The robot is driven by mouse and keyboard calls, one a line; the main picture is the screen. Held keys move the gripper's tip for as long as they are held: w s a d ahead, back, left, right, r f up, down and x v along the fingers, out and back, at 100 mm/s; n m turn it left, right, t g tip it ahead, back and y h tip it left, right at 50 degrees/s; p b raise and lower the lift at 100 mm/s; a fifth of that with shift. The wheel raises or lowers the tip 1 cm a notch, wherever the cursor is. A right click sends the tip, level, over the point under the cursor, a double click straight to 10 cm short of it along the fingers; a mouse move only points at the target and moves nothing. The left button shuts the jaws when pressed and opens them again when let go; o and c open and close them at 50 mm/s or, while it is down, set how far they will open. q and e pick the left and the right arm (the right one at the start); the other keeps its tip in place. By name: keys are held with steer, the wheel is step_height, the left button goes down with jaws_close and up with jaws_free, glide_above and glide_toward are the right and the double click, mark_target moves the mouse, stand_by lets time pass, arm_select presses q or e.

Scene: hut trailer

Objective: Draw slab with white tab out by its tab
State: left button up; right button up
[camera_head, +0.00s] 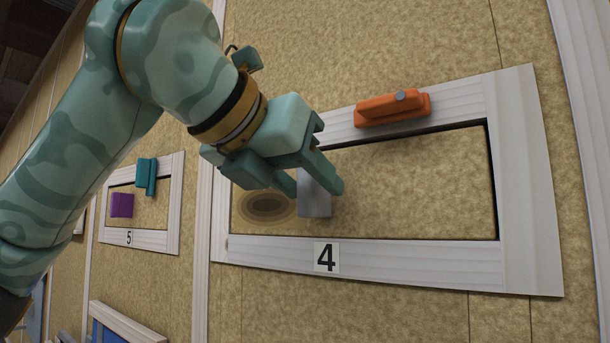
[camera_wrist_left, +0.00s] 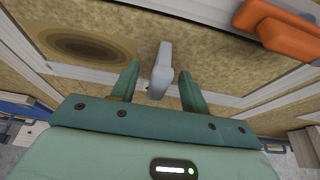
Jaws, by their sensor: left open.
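The slab (camera_head: 420,190) is a tan speckled panel with a dark oval knot, set in the pale wooden frame (camera_head: 400,258) marked 4. Its whitish-grey tab (camera_head: 316,204) stands out from the slab's left part, and also shows in the left wrist view (camera_wrist_left: 161,68). My left gripper (camera_head: 316,188) is open, with one finger on each side of the tab. In the left wrist view, gaps show between the tab and both fingers (camera_wrist_left: 160,88). The fingers partly hide the tab in the head view. My right gripper is not in view.
An orange turn-latch (camera_head: 393,108) lies lengthwise along the frame's upper bar, close above the slab. A dark gap shows along the slab's upper and right edges. To the left, frame 5 (camera_head: 140,240) has a purple tab (camera_head: 122,205) and a teal latch (camera_head: 146,175).

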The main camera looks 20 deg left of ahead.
arm_select(q)
steer(key=shift+w+d, duration=0.1)
steer(key=shift+w, duration=0.05)
jaws_close()
steer(key=shift+r, duration=0.1)
stand_by(0.3)
steer(key=shift+s+a, duration=0.3)
steer(key=shift+s, duration=0.35)
steer(key=shift+s+a+b, duration=0.3)
steer(key=shift+s, duration=0.6)
steer(key=shift+s+a+b, duration=0.25)
steer(key=shift+s+a, duration=0.05)
steer(key=shift+s, duration=0.55)
steer(key=shift+s+a, duration=0.25)
steer(key=shift+s, duration=0.35)
steer(key=shift+s+a, duration=0.2)
steer(key=shift+s, duration=0.4)
